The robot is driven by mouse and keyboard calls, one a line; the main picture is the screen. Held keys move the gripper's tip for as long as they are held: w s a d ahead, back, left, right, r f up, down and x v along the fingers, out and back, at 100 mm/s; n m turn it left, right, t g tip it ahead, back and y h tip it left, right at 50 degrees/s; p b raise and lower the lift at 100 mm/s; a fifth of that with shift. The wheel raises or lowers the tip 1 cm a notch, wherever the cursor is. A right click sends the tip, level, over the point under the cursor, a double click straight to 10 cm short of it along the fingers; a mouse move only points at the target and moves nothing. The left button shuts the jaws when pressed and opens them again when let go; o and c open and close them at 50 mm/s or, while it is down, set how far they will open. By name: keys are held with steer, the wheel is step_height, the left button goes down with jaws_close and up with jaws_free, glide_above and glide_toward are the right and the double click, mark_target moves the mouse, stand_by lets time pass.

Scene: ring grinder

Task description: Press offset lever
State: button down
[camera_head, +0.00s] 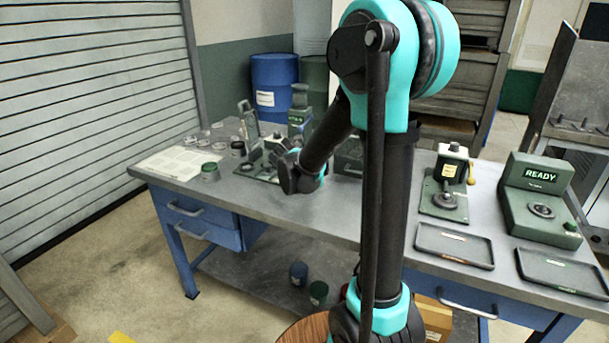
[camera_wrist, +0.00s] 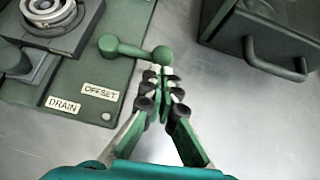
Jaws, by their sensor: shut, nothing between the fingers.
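The offset lever (camera_wrist: 133,49) is a green bar with a round ball knob in the wrist view. It sticks out to the right from a pivot on the green machine plate (camera_wrist: 88,79), above a white OFFSET label (camera_wrist: 100,92). My gripper (camera_wrist: 164,74) is shut and empty, its fingertips just below the ball knob in the picture. I cannot tell whether they touch it. In the head view my arm's end reaches over the bench beside the grinder (camera_head: 262,168), and the arm hides part of the machine and the lever.
A DRAIN label (camera_wrist: 63,103) and a round ring fixture (camera_wrist: 52,12) lie left of the lever. A dark box with a handle (camera_wrist: 272,50) stands at the right. Bare bench top (camera_head: 310,205) lies in front. Black trays (camera_head: 455,245) and a READY display unit (camera_head: 541,200) are farther right.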

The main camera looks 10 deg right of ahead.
steer(key=shift+w+d+n+t+y, duration=0.3)
steer(key=shift+d+n+y, duration=0.3)
steer(key=shift+d+n, duration=0.2)
steer(key=shift+w+d, duration=1)
steer(key=shift+w, duration=0.25)
